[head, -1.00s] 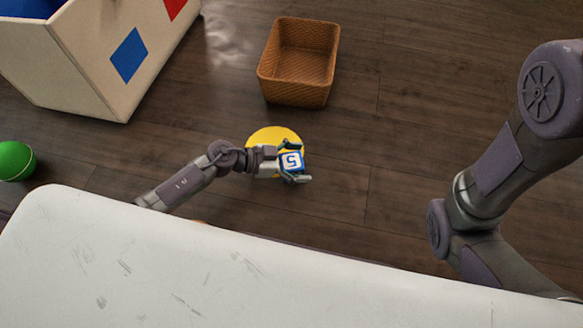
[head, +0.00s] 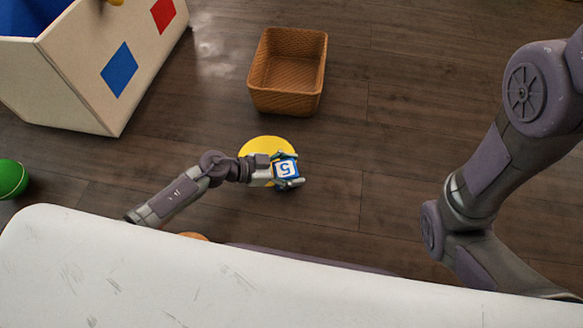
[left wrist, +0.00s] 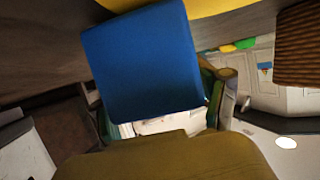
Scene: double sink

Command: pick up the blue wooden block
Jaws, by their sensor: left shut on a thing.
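The blue wooden block (head: 286,169) has a white top face with a blue border and a blue "5". It is between the fingers of my left gripper (head: 288,171), which is shut on it. In the left wrist view, a plain blue face of the block (left wrist: 143,62) fills the upper middle, with a finger on each side. A round yellow thing (head: 262,147) lies behind and below the gripper on the head view's floor. My right arm shows at the right, but its gripper is out of view.
An empty brown wicker basket (head: 288,100) stands on the wooden floor beyond the block. A cream box (head: 85,85) with coloured squares is at upper left. A green ball (head: 10,179) lies at the left edge. Floor right of the basket is clear.

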